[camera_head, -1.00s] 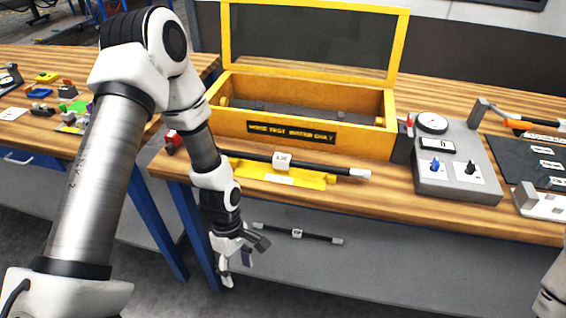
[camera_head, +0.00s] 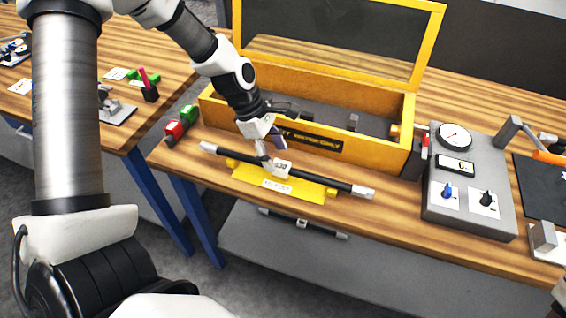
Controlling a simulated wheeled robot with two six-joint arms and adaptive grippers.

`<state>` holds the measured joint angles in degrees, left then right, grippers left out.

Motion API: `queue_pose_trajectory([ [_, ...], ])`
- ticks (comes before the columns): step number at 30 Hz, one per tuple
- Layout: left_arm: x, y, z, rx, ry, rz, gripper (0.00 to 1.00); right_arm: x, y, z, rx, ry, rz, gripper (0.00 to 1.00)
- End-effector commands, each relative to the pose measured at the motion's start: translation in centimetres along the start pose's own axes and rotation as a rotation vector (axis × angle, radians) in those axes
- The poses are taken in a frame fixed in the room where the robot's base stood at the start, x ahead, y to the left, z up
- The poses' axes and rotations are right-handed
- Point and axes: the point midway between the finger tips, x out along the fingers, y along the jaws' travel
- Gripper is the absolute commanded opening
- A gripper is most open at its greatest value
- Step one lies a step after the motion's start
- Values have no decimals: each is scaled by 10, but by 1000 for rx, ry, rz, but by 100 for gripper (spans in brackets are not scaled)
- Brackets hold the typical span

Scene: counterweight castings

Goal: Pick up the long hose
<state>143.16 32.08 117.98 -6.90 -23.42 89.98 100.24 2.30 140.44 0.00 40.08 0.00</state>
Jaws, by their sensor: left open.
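The long hose (camera_head: 330,182) is a straight black tube with pale metal ends and a white tag (camera_head: 281,168) near its middle. It lies across a yellow holder (camera_head: 255,180) at the front of the workbench. My left gripper (camera_head: 268,155) points down at the hose's middle, beside the tag. It is open, and its fingers are at or just above the hose; I cannot tell whether they touch it. A second dark hose (camera_head: 290,222) with pale ends lies on the shelf below, partly hidden by the bench edge.
A yellow test box (camera_head: 365,152) with its clear lid raised stands right behind the hose. A grey gauge console (camera_head: 468,215) stands to the right. Red and green blocks (camera_head: 175,130) sit to the left. The bench front (camera_head: 400,212) is clear.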

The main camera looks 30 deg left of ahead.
Motion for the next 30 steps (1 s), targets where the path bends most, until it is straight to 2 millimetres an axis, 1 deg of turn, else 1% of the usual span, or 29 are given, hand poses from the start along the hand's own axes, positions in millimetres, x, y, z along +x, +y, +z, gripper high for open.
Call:
queue_pose_trajectory([
  [4, 32, -2, -5, 0, 4, -4, 62, 10, 0, -1, 0, 1, 0, 40],
  [6, 42, -2, -4, 0, 3, -2, 62, 16, 0, -1, 0, 2, 0, 40],
  [8, 45, -1, -4, 0, 3, 0, 62, 16, 0, -1, 0, 2, 0, 40],
  [14, 44, -1, -3, 1, 1, 1, 62, 14, 0, -1, 0, 2, 0, 40],
  [15, 44, -1, -3, 1, 1, 1, 48, 14, 0, -1, 0, 2, 0, 40],
  [17, 44, -1, -3, 1, 1, 0, 27, 14, 0, -1, 0, 2, 0, 40],
  [18, 44, -1, -3, 1, 1, 0, 13, 14, 0, -1, 0, 2, 0, 40],
  [19, 44, -1, -3, 1, 1, 0, 2, 14, 0, -1, 0, 2, 0, 40],
  [30, 43, -1, -3, 0, 2, 0, 2, 13, 0, -1, 0, 2, 0, 40],
])
